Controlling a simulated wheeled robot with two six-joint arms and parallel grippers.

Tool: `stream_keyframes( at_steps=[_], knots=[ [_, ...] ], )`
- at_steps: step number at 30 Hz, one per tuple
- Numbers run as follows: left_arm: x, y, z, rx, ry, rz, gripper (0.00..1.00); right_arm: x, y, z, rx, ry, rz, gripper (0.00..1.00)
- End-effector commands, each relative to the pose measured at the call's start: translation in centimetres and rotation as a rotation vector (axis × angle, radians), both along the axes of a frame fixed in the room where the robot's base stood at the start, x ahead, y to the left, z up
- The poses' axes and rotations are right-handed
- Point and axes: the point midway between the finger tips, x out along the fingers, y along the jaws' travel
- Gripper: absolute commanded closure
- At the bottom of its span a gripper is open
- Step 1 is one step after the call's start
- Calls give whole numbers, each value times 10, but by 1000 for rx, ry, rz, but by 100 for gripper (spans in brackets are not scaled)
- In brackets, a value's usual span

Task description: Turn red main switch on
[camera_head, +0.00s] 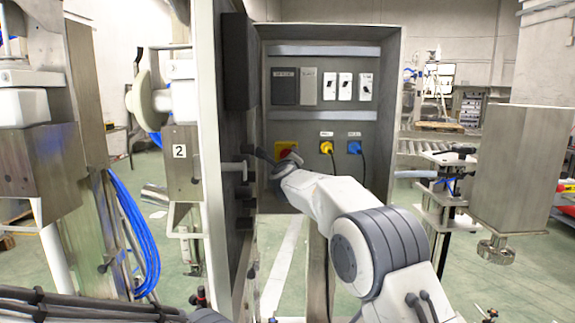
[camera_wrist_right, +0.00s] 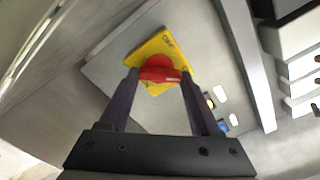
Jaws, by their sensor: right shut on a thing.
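The red main switch (camera_head: 285,153) sits on a yellow plate at the lower left of the grey cabinet's back panel, partly hidden by my right gripper. In the right wrist view the red knob (camera_wrist_right: 160,69) lies between the fingertips, on its tilted yellow plate (camera_wrist_right: 150,47). My right gripper (camera_wrist_right: 160,75) is shut on the knob, one finger on each side. In the head view my right gripper (camera_head: 272,160) reaches into the cabinet from the right. My left gripper is not in view.
The open cabinet door (camera_head: 236,120) stands close on the left of my right gripper. Yellow (camera_head: 326,147) and blue (camera_head: 354,147) plugs with hanging cables are right of the switch. A row of breakers and dark covers (camera_head: 284,86) is above. A metal box (camera_head: 520,165) stands at right.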

Motion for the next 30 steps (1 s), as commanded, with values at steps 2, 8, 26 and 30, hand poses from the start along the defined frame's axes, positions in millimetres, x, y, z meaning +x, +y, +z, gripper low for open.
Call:
stream_keyframes(
  at_steps=[2, 8, 26, 30],
  knots=[
    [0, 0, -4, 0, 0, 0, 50, 0, 0, -3, 32, 2, 1, 92],
    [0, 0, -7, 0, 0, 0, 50, 0, 1, -3, 84, 3, 0, 92],
    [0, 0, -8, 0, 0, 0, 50, 0, 1, -3, 100, 4, 0, 6],
    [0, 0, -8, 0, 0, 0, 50, 0, 0, -2, 99, 3, 0, 6]
  ],
)
